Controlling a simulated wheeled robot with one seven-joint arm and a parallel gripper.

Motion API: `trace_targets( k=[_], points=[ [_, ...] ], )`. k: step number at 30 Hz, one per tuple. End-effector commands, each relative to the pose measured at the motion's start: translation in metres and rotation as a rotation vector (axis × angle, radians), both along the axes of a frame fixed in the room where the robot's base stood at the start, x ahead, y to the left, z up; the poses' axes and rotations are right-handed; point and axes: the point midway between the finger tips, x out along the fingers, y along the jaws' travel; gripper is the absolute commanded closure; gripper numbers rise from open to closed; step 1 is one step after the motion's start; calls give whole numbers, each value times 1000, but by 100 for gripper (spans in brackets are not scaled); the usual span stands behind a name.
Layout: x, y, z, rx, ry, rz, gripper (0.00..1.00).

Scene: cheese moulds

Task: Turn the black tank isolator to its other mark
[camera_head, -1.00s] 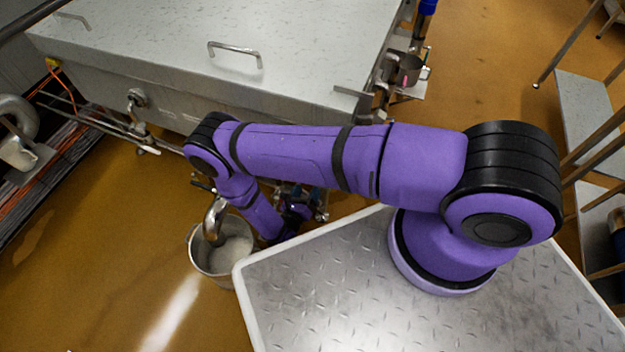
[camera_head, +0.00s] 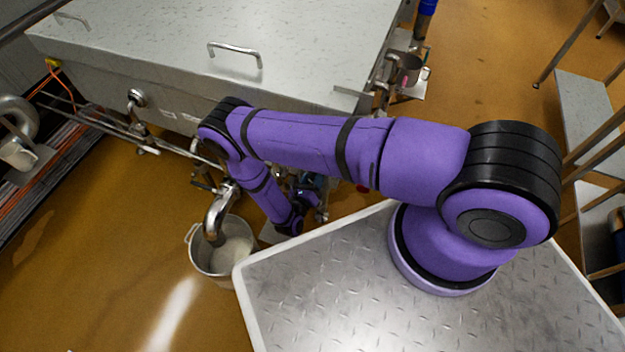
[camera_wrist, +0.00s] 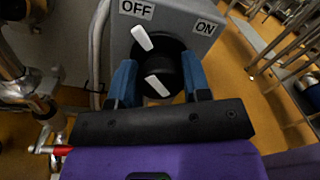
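The black tank isolator (camera_wrist: 172,58) is a round knob with white marks, on the front of a grey box (camera_wrist: 178,18) in the wrist view. The box carries an OFF label (camera_wrist: 137,8) at upper left and an ON label (camera_wrist: 206,27) at upper right. The knob's upper white mark points up and left, towards OFF. My gripper (camera_wrist: 157,63) has its blue fingers apart, one on each side of the knob. I cannot tell whether they touch it. In the head view my gripper is small and partly hidden by my arm, and the knob cannot be made out.
A large steel tank (camera_head: 190,50) with lid handles fills the back left. A steel bucket (camera_head: 213,262) stands on the floor under a curved pipe (camera_head: 215,215). Pipes and valves (camera_wrist: 20,85) are close at the left in the wrist view. Metal racks (camera_head: 590,120) stand at right.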

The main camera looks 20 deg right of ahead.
Motion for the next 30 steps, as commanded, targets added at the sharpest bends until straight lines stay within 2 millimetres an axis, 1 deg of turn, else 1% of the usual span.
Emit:
trace_targets(
  k=[7,14,30],
  points=[
    [0,0,0,12,-13,1,80],
    [-1,1,0,84,-83,1,80],
    [-1,1,0,426,-425,2,80]
  ],
)
